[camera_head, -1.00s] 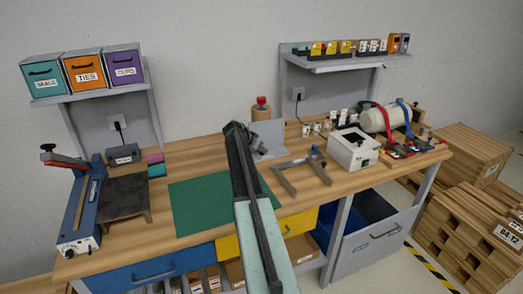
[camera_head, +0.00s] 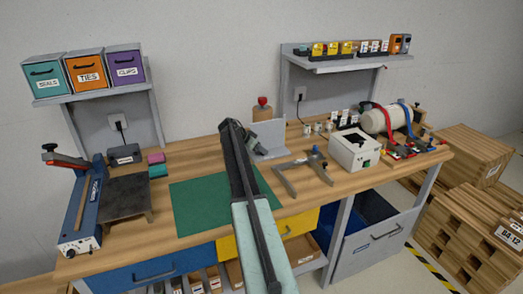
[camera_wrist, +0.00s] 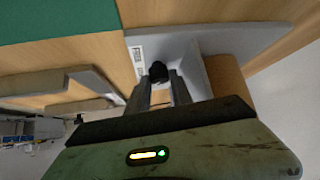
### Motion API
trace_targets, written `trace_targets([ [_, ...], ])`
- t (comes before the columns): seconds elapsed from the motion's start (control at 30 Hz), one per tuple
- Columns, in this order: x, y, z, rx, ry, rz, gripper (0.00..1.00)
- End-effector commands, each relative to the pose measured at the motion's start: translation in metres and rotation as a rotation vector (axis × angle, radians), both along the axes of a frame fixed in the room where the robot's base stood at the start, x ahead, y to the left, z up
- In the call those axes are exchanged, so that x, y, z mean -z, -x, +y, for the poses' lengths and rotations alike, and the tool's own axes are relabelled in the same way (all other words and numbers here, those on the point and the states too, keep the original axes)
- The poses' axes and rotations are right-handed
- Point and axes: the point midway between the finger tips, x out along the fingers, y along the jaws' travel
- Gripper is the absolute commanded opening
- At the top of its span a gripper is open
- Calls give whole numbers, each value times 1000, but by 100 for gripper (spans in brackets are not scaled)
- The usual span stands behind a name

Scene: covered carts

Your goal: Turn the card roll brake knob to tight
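A dark round knob (camera_wrist: 158,72) sits on a grey plate (camera_wrist: 197,70) with a small white label beside it. The knob's setting cannot be read. In the head view the grey plate (camera_head: 270,139) stands upright at the back of the bench, and the dark knob (camera_head: 252,142) is partly hidden by my arm. My gripper (camera_wrist: 163,82) is open, its two dark fingers pointing at the knob, one on each side of it. I cannot tell whether they touch it. A brown roll (camera_head: 262,115) with a red top stands behind the plate.
A green mat (camera_head: 200,205) lies left of my arm. A grey frame (camera_head: 303,172) and a white box (camera_head: 354,150) stand to the right. A blue sealer (camera_head: 82,205) is at the far left. Shelves rise behind the bench.

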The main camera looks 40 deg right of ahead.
Motion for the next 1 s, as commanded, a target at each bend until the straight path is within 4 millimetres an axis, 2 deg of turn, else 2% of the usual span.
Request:
trace_targets([
  [0.03, 2, 2, 1, 5, -7, 2, 37],
  [0.07, 1, 2, 1, 4, -6, 2, 46],
  [0.1, 1, 2, 1, 4, -6, 2, 48],
  [0.47, -3, 1, 2, 1, -3, 1, 48],
  [0.67, -22, 0, 18, 1, -2, 2, 48],
  [0.9, -53, -1, 47, 2, -3, 2, 48],
  [1.0, -58, -1, 54, 4, -3, 2, 48],
])
